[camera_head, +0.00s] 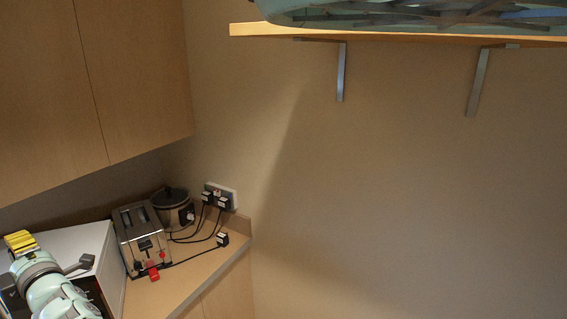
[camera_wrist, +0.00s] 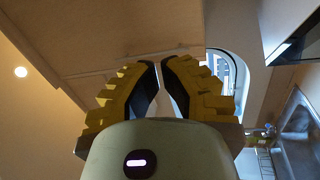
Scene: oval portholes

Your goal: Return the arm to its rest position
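My gripper (camera_head: 20,241) is at the lower left of the head view, in front of the white box-shaped appliance on the counter. Its yellow fingers look close together there. In the wrist view my gripper (camera_wrist: 159,63) shows its two yellow fingers with black inner pads leaning together, with the tips almost meeting. No object shows between them. The rest of my arm runs out of the bottom edge of the head view.
A white appliance (camera_head: 75,243), a toaster (camera_head: 142,238) and a dark-lidded cooker (camera_head: 172,208) crowd the counter (camera_head: 190,277). Cabinets (camera_head: 95,80) hang above. A shelf (camera_head: 400,37) juts out top right. The wrist view shows an oval porthole (camera_wrist: 242,75) and a sink (camera_wrist: 298,135).

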